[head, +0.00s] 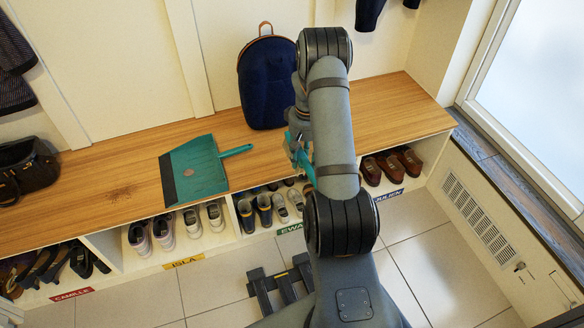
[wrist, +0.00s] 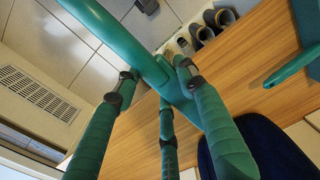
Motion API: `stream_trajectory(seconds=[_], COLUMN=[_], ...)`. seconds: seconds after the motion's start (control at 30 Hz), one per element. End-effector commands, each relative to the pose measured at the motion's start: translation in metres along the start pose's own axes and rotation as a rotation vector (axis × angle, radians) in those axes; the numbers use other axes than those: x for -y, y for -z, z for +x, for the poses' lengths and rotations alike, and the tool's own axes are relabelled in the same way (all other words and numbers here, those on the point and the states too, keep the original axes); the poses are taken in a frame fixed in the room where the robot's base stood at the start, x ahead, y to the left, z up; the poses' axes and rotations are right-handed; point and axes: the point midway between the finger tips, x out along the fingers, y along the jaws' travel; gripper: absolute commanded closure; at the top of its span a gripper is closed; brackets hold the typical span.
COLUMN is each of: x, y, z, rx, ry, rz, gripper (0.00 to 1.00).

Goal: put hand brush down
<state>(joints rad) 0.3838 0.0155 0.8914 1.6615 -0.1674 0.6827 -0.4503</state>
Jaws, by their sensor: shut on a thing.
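The teal hand brush (wrist: 112,32) is held in my gripper (wrist: 157,72). In the wrist view its long handle runs from the top left to the fingers, and its wider part lies behind them against the wood. In the head view only bits of the brush (head: 309,172) show beside my arm, near the front of the wooden bench (head: 400,107). My gripper is closed around the brush. I cannot tell whether the brush touches the bench top. My arm hides much of the gripper in the head view.
A teal dustpan (head: 200,172) lies on the bench to the left, its handle pointing right. A dark blue backpack (head: 263,85) stands at the back, close to my gripper. Shoes fill the labelled cubbies below. Bench top between dustpan and backpack is bare, and so is the right end.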

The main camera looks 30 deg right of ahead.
Motion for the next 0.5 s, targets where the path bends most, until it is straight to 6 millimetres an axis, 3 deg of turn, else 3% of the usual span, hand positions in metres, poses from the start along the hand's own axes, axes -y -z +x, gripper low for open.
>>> stream_trajectory(seconds=[0.2, 0.37, 0.5], x=[0.022, 0.027, 0.028], y=[0.028, 0.033, 0.032], z=[0.022, 0.027, 0.043], rx=[0.0, 0.0, 0.002], ry=[0.0, -0.001, 0.0], rz=[0.001, 0.001, 0.001], gripper=[0.81, 0.81, 0.81])
